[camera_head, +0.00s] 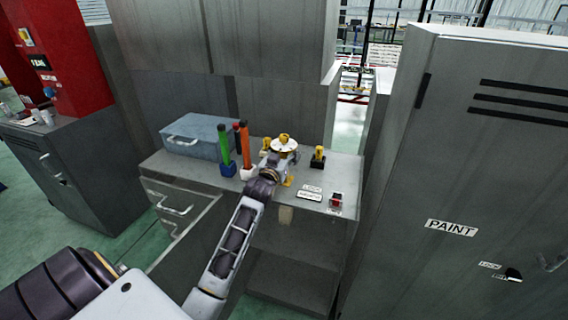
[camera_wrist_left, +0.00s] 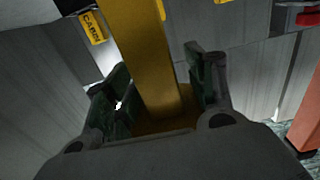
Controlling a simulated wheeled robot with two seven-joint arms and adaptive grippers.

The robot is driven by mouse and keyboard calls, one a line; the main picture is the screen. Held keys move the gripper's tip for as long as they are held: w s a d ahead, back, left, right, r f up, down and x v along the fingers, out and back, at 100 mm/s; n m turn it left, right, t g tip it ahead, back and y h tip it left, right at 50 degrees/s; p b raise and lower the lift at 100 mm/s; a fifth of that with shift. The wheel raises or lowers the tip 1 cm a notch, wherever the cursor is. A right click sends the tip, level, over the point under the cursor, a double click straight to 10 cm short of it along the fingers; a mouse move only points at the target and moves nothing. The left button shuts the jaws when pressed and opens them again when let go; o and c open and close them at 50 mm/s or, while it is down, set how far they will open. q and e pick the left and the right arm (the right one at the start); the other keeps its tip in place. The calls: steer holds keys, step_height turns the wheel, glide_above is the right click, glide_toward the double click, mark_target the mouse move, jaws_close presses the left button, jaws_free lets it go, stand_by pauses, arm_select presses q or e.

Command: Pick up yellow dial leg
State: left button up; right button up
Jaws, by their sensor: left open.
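My left gripper (camera_head: 272,163) reaches over the cabinet top, beside a white round dial (camera_head: 284,145) with a yellow piece on it. In the wrist view, the dark fingers of the left gripper (camera_wrist_left: 158,78) are open on both sides of a long yellow bar (camera_wrist_left: 145,50), which appears to be the yellow dial leg. A gap shows beside the bar, and its lower end lies deep between the fingers. In the head view a yellow part (camera_head: 288,181) shows just right of the gripper, low by the cabinet's front edge. My right gripper is out of view.
On the cabinet top (camera_head: 335,170) stand a blue-grey toolbox (camera_head: 197,135), a green tool (camera_head: 225,145), an orange tool (camera_head: 246,145), a yellow piece on a black base (camera_head: 318,157) and a red switch (camera_head: 336,202). A tall PAINT cabinet (camera_head: 460,150) stands to the right.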

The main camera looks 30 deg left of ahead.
mark_target(284, 135)
arm_select(q)
steer(key=shift+c, duration=0.6)
steer(key=c, duration=0.7)
jaws_close()
step_height(284, 135, up, 9)
steer(key=shift+f+p, duration=0.1)
steer(key=shift+p, duration=0.2)
steer(key=shift+r, duration=0.7)
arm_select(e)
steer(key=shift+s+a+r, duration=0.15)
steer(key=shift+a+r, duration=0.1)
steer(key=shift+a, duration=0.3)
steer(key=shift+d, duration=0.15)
